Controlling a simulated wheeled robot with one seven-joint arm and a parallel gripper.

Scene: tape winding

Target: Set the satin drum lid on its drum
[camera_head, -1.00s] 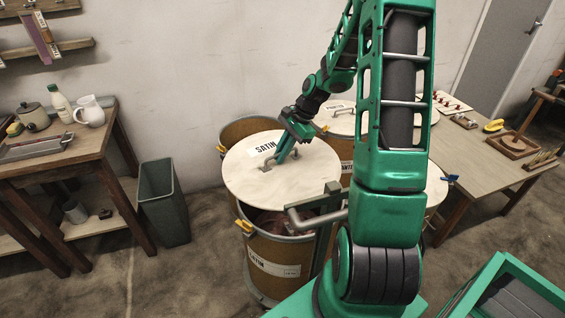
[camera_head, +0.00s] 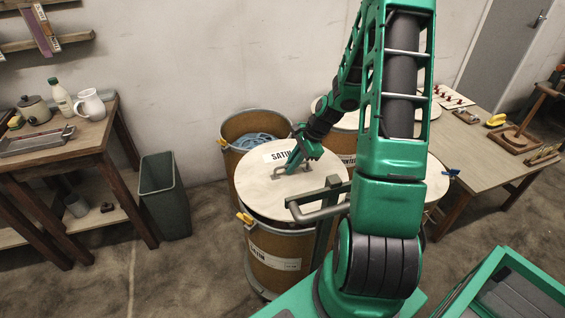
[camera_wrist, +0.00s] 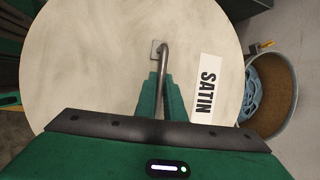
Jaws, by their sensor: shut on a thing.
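The satin drum lid (camera_head: 315,183) is a pale round disc with a SATIN label and a metal bar handle. My gripper (camera_head: 291,165) is shut on the handle. In the wrist view, the fingers of my gripper (camera_wrist: 161,88) close around the handle bar, and the lid (camera_wrist: 90,70) fills most of the picture. The satin drum (camera_head: 276,262), brown with a SATIN label, stands directly below the lid. The lid covers nearly all of its opening, with a dark strip under the front edge. I cannot tell whether the lid touches the rim all round.
An open drum (camera_head: 231,160) with blue coils inside stands behind. Other lidded drums stand to the right, partly behind my arm. A grey bin (camera_head: 165,200) and a wooden table (camera_head: 95,135) are at left. A workbench (camera_head: 480,153) is at right.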

